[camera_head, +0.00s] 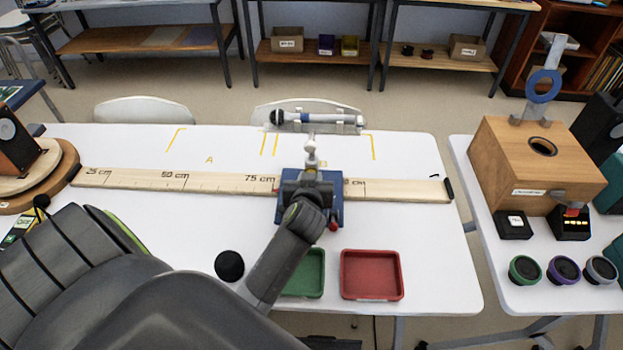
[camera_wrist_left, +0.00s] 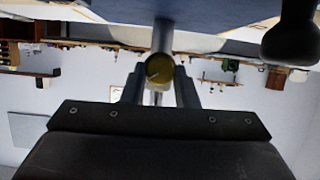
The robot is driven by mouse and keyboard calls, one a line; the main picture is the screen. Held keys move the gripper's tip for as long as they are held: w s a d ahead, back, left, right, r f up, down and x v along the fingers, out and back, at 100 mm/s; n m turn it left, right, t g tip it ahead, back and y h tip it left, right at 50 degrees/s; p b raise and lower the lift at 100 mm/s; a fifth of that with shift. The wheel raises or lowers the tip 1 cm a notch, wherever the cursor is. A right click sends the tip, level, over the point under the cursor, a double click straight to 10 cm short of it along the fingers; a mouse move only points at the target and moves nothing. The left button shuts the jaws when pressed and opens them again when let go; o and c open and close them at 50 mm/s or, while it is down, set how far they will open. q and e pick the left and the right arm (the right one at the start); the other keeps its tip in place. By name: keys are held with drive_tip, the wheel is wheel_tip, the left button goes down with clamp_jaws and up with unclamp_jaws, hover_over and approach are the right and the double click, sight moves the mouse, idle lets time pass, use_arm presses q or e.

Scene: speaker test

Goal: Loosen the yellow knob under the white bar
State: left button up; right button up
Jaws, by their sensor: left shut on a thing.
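The yellow knob (camera_wrist_left: 159,70) shows in the left wrist view, between the two dark fingers of my left gripper (camera_wrist_left: 158,88). The gripper is shut on the knob. A grey rod (camera_wrist_left: 163,34) runs from the knob up to a blue surface. In the head view my left gripper (camera_head: 311,178) is over a blue block (camera_head: 328,183) on the wooden ruler, and the arm hides the knob there. A short white post (camera_head: 311,152) with a rounded joint stands just behind the gripper. I cannot tell how the white bar meets the knob. My right gripper is not in view.
The ruler (camera_head: 137,179) crosses the white table. A microphone (camera_head: 318,117) lies in a holder at the back edge. A wooden box (camera_head: 500,165) stands on the right table.

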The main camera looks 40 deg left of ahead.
use_arm(q)
drive_tip(key=shift+a+n+t+h+b, duration=0.15)
drive_tip(key=shift+n+t+h+b, duration=0.2)
drive_tip(key=shift+n+t+h, duration=0.8)
drive_tip(key=shift+n+g, duration=0.35)
drive_tip(key=o, duration=1)
drive_tip(key=shift+y, duration=0.25)
drive_tip(key=shift+s, duration=0.1)
